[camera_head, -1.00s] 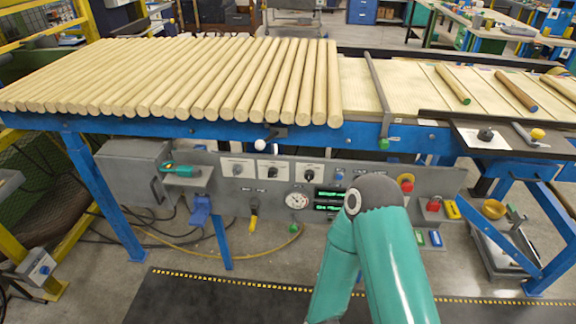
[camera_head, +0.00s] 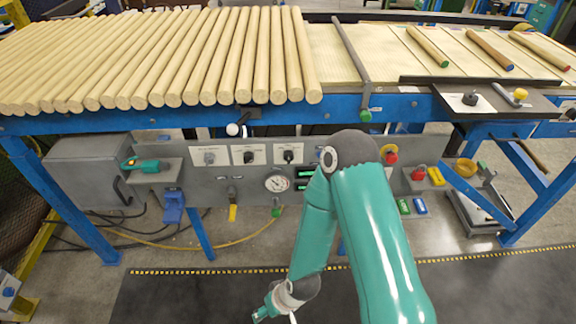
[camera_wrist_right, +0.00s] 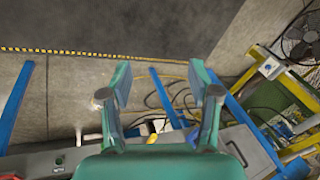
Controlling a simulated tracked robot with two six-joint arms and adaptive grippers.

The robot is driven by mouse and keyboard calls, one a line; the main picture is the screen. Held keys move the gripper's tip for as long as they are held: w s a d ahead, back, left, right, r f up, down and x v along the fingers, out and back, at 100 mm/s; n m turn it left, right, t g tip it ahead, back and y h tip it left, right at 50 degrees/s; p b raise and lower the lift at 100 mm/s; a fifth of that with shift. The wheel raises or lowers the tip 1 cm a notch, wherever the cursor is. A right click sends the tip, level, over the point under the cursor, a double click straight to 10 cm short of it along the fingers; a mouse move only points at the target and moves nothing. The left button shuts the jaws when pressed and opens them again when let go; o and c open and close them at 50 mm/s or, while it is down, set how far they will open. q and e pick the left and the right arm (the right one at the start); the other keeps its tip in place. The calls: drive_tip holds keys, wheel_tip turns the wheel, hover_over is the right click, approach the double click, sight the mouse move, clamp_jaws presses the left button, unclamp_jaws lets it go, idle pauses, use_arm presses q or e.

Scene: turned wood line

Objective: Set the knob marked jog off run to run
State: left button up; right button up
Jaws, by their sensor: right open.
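Another black knob (camera_head: 470,98) sits on a white plate on the dark shelf at the right. My right gripper (camera_wrist_right: 160,84) is open and empty in the wrist view, over the floor and apart from the panel. My left gripper is out of view.
My right arm covers part of the panel. A round gauge (camera_head: 277,184), a red emergency button (camera_head: 389,154) and a white-balled lever (camera_head: 233,129) are near the knobs. A teal tool (camera_head: 140,164) lies at the panel's left. Wooden rods (camera_head: 200,60) lie above.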

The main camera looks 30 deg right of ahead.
drive_tip(key=w+d+f+t+h+b, duration=0.2)
drive_tip(key=w+d+t+b, duration=0.3)
drive_tip(key=w, duration=0.4)
drive_tip(key=m+t+h+b, duration=0.2)
drive_tip(key=t+h+b, duration=0.6)
drive_tip(key=h+b, duration=0.45)
approach(289, 162)
drive_tip(key=shift+y, duration=0.75)
drive_tip(key=x, duration=0.3)
drive_tip(key=b+x, duration=0.1)
drive_tip(key=x, duration=0.6)
drive_tip(key=shift+d+r+b, duration=0.3)
drive_tip(key=shift+r, duration=0.1)
